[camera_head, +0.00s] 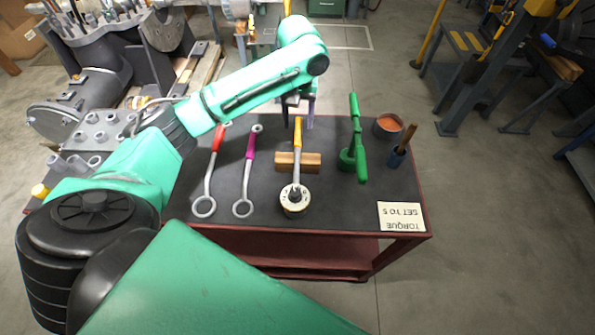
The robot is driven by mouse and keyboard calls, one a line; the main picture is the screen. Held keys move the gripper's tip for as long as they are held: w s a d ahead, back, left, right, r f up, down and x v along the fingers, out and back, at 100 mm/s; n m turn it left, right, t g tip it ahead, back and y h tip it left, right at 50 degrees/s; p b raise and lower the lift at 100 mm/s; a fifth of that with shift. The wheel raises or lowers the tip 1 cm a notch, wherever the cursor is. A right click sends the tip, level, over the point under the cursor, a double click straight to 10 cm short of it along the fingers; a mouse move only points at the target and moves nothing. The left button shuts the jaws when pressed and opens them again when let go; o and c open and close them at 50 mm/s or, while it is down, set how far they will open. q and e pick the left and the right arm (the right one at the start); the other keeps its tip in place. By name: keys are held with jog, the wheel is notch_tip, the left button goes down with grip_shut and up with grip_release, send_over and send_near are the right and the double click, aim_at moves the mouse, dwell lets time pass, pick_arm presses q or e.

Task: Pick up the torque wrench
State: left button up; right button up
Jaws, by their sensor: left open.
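The torque wrench (297,160) appears to be the tool with a yellow handle, a grey shaft and a round head with a pale dial face. It lies on the cart top with its shaft across a small wooden block (284,161). Its handle points to the far side and its head to the near side. My left gripper (298,118) is at the far edge of the cart, around or just above the handle's far end. Its fingers are apart on either side of the handle; I cannot tell whether they touch it. My right gripper is not in view.
A red-handled wrench (213,165) and a magenta-handled wrench (247,170) lie left of it. A green tool (356,140), a round tin (387,126) and a brush-like tool (399,155) are to the right. An upside-down card (401,216) lies at the dark cart top's near right corner.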

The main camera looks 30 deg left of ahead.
aim_at(298, 133)
pick_arm(q)
notch_tip(298, 133, down, 7)
jog(key=shift+r+p, duration=0.15)
jog(key=shift+p, duration=0.4)
grip_shut()
jog(key=shift+r, duration=0.1)
dwell(0.9)
